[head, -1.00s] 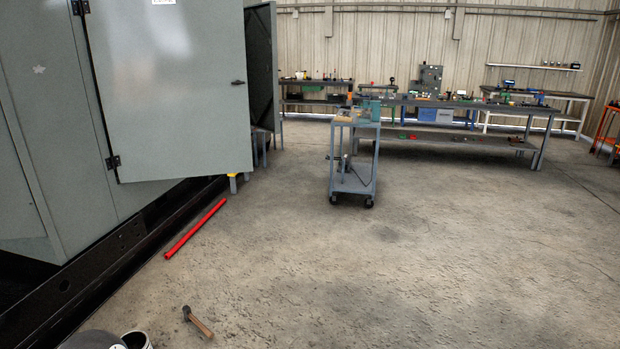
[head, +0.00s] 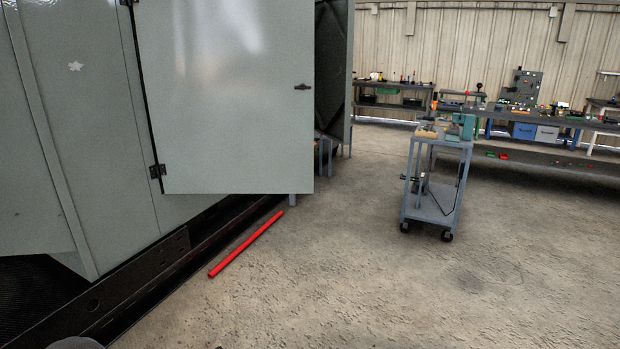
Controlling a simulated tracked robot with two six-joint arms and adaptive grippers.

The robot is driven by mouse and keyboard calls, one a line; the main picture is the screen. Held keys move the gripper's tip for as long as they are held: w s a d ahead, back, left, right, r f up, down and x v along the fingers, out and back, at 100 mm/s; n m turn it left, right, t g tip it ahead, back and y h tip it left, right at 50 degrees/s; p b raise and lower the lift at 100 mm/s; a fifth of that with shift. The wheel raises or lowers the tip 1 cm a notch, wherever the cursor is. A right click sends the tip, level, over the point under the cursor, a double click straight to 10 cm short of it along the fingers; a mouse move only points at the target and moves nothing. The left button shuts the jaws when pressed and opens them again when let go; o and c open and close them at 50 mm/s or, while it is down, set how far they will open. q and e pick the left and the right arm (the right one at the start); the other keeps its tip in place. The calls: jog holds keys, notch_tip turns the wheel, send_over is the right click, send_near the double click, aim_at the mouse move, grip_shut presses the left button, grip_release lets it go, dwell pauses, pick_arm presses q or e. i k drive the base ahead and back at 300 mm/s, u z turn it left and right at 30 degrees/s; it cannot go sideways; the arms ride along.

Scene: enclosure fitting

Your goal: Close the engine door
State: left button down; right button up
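The engine door (head: 225,110) is a large grey-green panel at the upper left of the head view. It hangs on hinges (head: 157,171) at its left edge and stands swung out from the grey enclosure (head: 80,120). A small black handle (head: 303,87) sits near its right edge. The door's top is cut off by the frame. Behind it, a second open door panel (head: 335,70) with dark bracing shows its inner side. The opening behind the doors is mostly hidden. Neither of my grippers shows.
A red bar (head: 246,244) lies on the floor below the door, beside the enclosure's black base rail (head: 130,270). A grey wheeled cart (head: 430,209) stands to the right. Workbenches (head: 540,119) line the back wall. The concrete floor between is mostly clear.

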aim_at(227, 115)
jog(key=u, duration=0.1)
jog(key=i, duration=1.5)
jog(key=z, duration=0.25)
jog(key=i, duration=1.4)
jog(key=z, duration=0.35)
jog(key=i, duration=0.75)
jog(key=z, duration=0.15)
